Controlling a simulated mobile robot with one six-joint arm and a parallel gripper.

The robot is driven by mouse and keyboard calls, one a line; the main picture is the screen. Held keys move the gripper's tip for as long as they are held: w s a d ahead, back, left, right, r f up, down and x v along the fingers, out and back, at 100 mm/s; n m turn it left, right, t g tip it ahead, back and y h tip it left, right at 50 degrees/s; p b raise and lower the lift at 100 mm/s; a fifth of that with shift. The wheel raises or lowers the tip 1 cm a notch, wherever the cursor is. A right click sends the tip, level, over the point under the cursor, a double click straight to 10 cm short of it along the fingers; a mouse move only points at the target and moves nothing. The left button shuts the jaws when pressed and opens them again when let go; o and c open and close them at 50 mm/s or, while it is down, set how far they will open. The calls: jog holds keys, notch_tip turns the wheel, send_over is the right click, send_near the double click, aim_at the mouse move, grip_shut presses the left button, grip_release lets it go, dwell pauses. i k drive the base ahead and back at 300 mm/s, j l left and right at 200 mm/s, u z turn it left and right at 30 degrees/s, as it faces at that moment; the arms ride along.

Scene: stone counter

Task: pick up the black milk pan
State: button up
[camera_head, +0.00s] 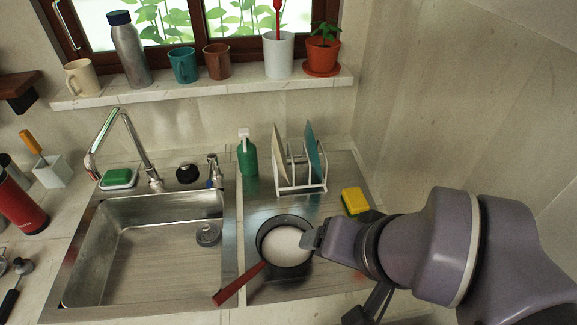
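The black milk pan (283,221) stands on the metal drainboard (262,290) right of the sink. It is round and dark, with a white inside or white contents; I cannot tell which. Its reddish-brown handle (240,284) points to the lower left. My gripper (313,239) comes in from the right, with its tip at the pan's right rim. The arm and gripper body hide part of the pan's right side. I cannot tell whether the fingers touch the rim or are parted.
A white dish rack (300,190) with plates stands behind the pan. A green soap bottle (247,158) is left of the rack. A yellow sponge (355,201) lies behind my gripper. The sink basin (150,260) with its faucet (125,145) is to the left.

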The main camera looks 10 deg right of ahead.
aim_at(278, 239)
jog(key=u, duration=1.5)
jog(key=j+z, duration=0.25)
jog(key=z, duration=0.25)
jog(key=j+z, duration=0.2)
jog(key=z, duration=0.25)
jog(key=k+j+z, duration=0.15)
jog(key=z, duration=0.35)
